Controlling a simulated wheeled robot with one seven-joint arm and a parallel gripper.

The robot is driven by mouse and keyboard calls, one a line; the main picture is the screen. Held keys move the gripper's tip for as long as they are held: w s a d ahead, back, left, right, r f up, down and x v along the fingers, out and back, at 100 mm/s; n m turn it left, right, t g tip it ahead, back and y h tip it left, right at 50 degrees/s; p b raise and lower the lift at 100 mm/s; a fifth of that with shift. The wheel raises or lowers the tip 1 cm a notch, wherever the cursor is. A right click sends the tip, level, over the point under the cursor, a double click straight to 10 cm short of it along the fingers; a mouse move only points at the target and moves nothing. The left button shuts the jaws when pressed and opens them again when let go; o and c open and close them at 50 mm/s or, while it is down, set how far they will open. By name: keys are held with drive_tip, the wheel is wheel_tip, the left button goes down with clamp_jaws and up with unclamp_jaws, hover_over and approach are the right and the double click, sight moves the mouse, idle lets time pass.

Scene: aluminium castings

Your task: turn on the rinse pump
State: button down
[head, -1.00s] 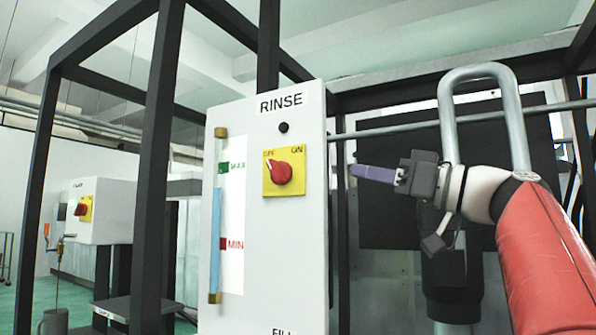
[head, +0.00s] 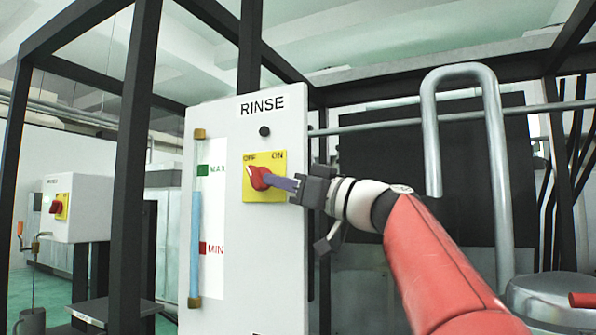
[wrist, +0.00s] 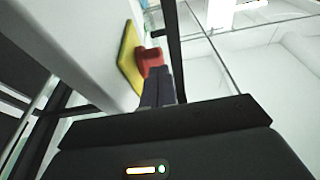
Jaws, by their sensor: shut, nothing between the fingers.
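The rinse pump's red rotary switch (head: 258,177) sits on a yellow plate (head: 270,196) marked OFF at left and ON at right, on the white RINSE panel (head: 242,268). The white pointer mark on the knob is toward OFF. My gripper (head: 270,181) is shut and empty, with its purple-grey fingers at the right side of the knob, overlapping it in the head view. In the wrist view the fingertips (wrist: 158,75) lie just below the red knob (wrist: 150,59) and the yellow plate (wrist: 130,58). I cannot tell whether they touch the knob.
A black indicator (head: 264,131) is above the switch. A level tube (head: 195,230) with MAX and MIN marks is at left. A bent grey pipe (head: 495,150) stands right of the panel. A second white box with a red switch (head: 55,207) stands far left.

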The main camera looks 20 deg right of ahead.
drive_tip(key=shift+w+a+f, duration=0.15)
drive_tip(key=shift+a, duration=0.05)
drive_tip(key=f+b, duration=0.1)
drive_tip(key=b, duration=0.2)
drive_tip(key=shift+w+a+f, duration=0.1)
drive_tip(key=shift+f, duration=0.2)
drive_tip(key=shift+w+a+f+b, duration=0.2)
drive_tip(key=shift+f+b, duration=0.05)
drive_tip(key=shift+b, duration=0.9)
drive_tip(key=shift+r, duration=0.1)
